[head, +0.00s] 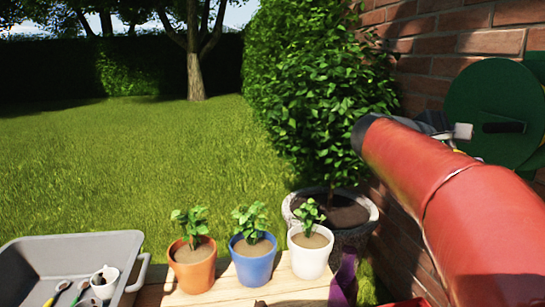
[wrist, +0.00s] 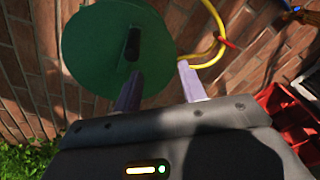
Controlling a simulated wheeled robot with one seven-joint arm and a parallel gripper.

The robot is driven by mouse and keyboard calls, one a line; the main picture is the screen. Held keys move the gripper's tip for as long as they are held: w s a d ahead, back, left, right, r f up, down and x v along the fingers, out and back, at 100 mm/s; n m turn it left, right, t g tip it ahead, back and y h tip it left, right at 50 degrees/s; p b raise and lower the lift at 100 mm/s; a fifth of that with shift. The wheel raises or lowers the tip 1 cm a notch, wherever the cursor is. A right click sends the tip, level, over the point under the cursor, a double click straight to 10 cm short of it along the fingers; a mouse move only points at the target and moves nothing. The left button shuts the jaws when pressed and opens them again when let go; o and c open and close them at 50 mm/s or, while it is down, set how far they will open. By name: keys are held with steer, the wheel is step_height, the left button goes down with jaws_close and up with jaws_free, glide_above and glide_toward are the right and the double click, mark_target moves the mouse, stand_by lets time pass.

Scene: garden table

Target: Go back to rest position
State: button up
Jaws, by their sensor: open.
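My gripper (wrist: 160,82) is open in the wrist view, with its two pale fingers apart and nothing between them. It is raised beside the brick wall, with the round green hose reel (wrist: 100,45) behind the fingers. In the head view my red arm reaches up from the lower right and hides most of the gripper. The gripper is well above and to the right of the table (head: 285,288). An orange pot (head: 193,270), a blue pot (head: 254,264) and a white pot (head: 310,258), each with a small plant, stand upright in a row on the table.
A grey tub (head: 110,245) with small tools and a cup stands at the left. A large planter (head: 368,215) with a bush is behind the white pot. The brick wall (head: 455,40) bounds the right. A yellow hose (wrist: 217,20) and red crate (wrist: 290,125) show in the wrist view.

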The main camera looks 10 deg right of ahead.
steer(key=s+a+f+m+t+y, duration=0.1)
steer(key=s+a+f+m+y, duration=0.2)
steer(key=s+a+f+y, duration=0.2)
steer(key=s+a+f+m+t+y, duration=0.1)
steer(key=s+a+f+m+y, duration=0.2)
steer(key=a+f, duration=0.9)
steer(key=s+a+f+m+t+y, duration=0.1)
steer(key=s+a+f+m+y, duration=0.2)
steer(key=s+a+f+y, duration=0.5)
step_height(320, 180, down, 2)
steer(key=shift+s+a+f+t+p, duration=0.15)
steer(key=shift+s+a+t+p, duration=0.15)
steer(key=shift+a, duration=0.2)
steer(key=shift+c, duration=0.5)
steer(key=shift+d, duration=0.15)
